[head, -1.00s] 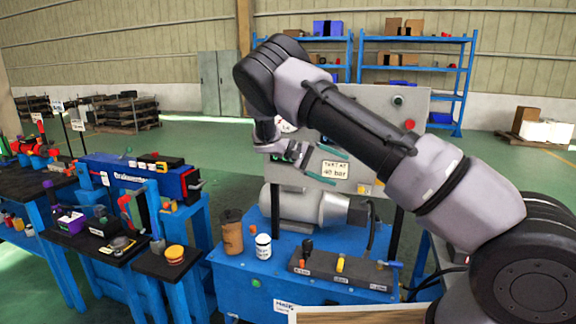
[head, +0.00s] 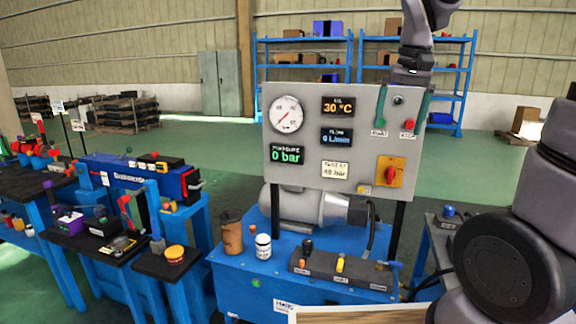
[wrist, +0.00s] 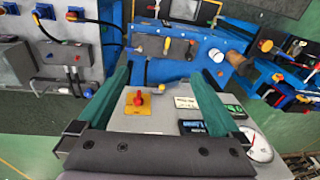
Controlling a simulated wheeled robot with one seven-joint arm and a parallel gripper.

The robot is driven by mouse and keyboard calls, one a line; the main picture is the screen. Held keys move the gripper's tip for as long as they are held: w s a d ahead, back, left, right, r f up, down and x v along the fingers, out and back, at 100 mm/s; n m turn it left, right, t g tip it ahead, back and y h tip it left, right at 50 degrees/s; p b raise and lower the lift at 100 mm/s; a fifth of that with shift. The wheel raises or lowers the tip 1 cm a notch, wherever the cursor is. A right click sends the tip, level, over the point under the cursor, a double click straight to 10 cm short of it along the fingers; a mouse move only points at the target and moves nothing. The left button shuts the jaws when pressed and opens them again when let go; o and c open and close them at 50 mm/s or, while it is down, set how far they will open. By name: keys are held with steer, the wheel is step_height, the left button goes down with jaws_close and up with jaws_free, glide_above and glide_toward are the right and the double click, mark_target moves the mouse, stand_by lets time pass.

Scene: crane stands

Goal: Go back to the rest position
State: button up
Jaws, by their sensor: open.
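My gripper (head: 400,124) hangs at the top right of the head view, its green fingers pointing down in front of the grey control panel (head: 318,100). The fingers are apart and hold nothing. In the wrist view the gripper (wrist: 159,78) is also open, with the panel (wrist: 150,122) below and between the fingers. The panel's gauge (head: 286,113), displays and red-yellow switch (head: 389,174) are in clear view. The displays read 30 °C, 0 L/min and 0 bar. I cannot tell how far the fingers stand from the panel.
A blue hydraulic bench (head: 235,285) carries a lever block (head: 340,270), a brown cup (head: 231,235) and a white can (head: 263,247). Other blue stands with tools are on the left. Blue shelves (head: 303,85) stand far behind. The space above the left stands is free.

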steer(key=s+r+t, duration=0.2)
steer(key=s+t, duration=0.1)
steer(key=s, duration=0.2)
steer(key=s+r+m+t+y, duration=0.1)
steer(key=s+r+t, duration=0.1)
steer(key=s, duration=0.4)
steer(key=shift+s+a+r+t, duration=0.15)
steer(key=shift+a+r+t, duration=0.15)
steer(key=shift+t, duration=0.1)
